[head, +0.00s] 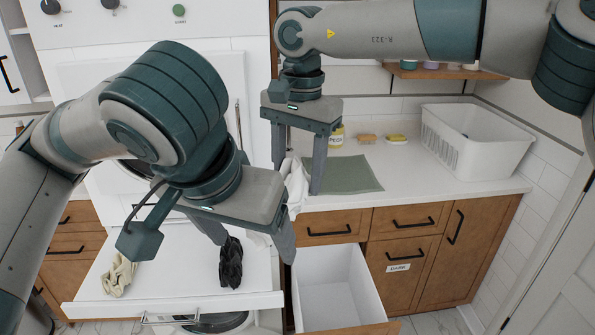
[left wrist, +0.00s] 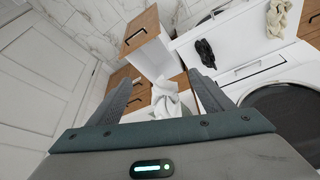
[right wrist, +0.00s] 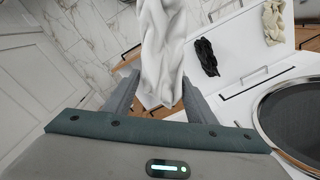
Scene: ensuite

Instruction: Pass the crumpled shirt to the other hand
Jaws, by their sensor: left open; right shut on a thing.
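The crumpled shirt (head: 295,184) is white cloth and hangs from my right gripper (head: 297,178), which is shut on it. It fills the space between the fingers in the right wrist view (right wrist: 160,45). In the head view its lower part is partly hidden behind my left gripper (head: 256,250). My left gripper is open and empty, in front of and lower left of the right one. In the left wrist view the shirt (left wrist: 167,100) appears between the two open fingers, but I cannot tell whether they touch it.
A black garment (head: 231,262) and a cream garment (head: 118,275) lie on the white pull-out shelf (head: 180,285). An open drawer (head: 335,285) stands right of it. On the counter are a green mat (head: 345,175) and a white basket (head: 470,145). A washer (right wrist: 295,120) is below.

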